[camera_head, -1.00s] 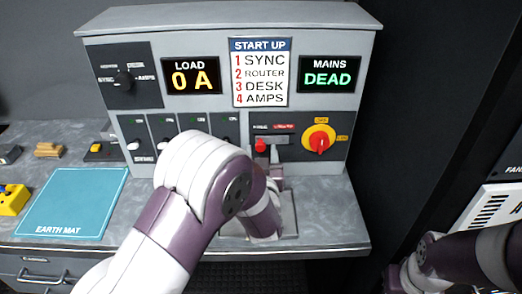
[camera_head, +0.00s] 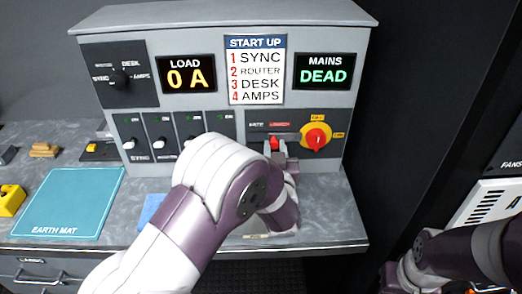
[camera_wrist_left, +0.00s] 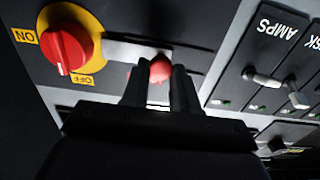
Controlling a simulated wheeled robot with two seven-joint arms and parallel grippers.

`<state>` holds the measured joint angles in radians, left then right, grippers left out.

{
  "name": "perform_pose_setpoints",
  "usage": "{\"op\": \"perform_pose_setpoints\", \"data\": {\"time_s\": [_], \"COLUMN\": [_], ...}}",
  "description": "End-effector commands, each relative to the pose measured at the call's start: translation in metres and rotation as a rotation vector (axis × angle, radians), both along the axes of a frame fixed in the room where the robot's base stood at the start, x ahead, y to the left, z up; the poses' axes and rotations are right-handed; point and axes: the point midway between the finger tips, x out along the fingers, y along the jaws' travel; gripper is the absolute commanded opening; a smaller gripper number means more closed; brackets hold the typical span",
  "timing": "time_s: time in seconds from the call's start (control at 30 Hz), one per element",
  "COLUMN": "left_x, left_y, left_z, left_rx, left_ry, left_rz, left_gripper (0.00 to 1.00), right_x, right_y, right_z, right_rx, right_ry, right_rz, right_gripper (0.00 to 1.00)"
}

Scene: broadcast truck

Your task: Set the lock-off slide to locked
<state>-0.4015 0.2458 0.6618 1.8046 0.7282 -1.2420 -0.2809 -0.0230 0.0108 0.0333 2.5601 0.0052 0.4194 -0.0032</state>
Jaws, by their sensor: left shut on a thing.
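The lock-off slide shows as a red knob (camera_head: 274,143) in a slot on the panel, left of the rotary switch. In the left wrist view the red knob (camera_wrist_left: 160,69) sits between the two dark fingers of my left gripper (camera_wrist_left: 160,84), which is shut on it. In the head view my left gripper (camera_head: 278,158) is partly hidden by my own forearm. A red label and a pale label sit above the slot; their small text is hard to read. My right arm shows at the lower right, but its gripper is out of view.
The red rotary switch (camera_head: 316,138) on a yellow plate is close beside the slide; its mark points up towards OFF. The MAINS display (camera_head: 324,73) reads DEAD and the LOAD display (camera_head: 186,75) reads 0 A. Several toggle switches line the panel at left. A blue earth mat (camera_head: 70,203) lies on the desk.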

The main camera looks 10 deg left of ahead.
Motion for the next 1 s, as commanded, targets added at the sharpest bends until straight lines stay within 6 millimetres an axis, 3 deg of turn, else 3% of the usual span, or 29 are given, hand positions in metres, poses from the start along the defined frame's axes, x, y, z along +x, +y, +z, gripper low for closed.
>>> {"op": "perform_pose_setpoints", "data": {"time_s": [0.33, 0.37, 0.4, 0.43, 0.77, 0.87, 1.0], "left_x": [0.001, 0.001, 0.001, 0.001, -0.002, -0.015, -0.048], "left_y": [-0.007, -0.007, -0.007, -0.006, -0.007, -0.011, -0.022], "left_z": [0.0, 0.0, 0.0, 0.0, 0.0, 0.0, -0.001], "left_rx": [0.0, 0.0, 0.0, 0.0, 0.0, 0.0, 0.0], "left_ry": [0.0, 0.0, 0.0, 0.0, 0.0, 0.0, 0.001], "left_rz": [-0.003, -0.003, -0.003, -0.003, -0.002, -0.003, -0.007], "left_gripper": [0.0, 0.38, 0.51, 0.54, 0.54, 0.54, 0.54], "right_x": [0.0, 0.0, 0.0, 0.0, 0.0, 0.0, 0.0], "right_y": [0.0, 0.0, 0.0, 0.0, 0.0, 0.0, 0.0], "right_z": [0.0, 0.0, 0.0, 0.0, -0.001, -0.003, -0.006], "right_rx": [0.0, 0.0, 0.0, 0.0, 0.0, 0.0, 0.0], "right_ry": [0.0, 0.0, 0.0, 0.0, 0.0, 0.0, 0.0], "right_rz": [0.0, 0.0, 0.0, 0.0, 0.0, 0.0, 0.0], "right_gripper": [0.0, 0.0, 0.0, 0.0, 0.0, 0.0, 0.0]}}
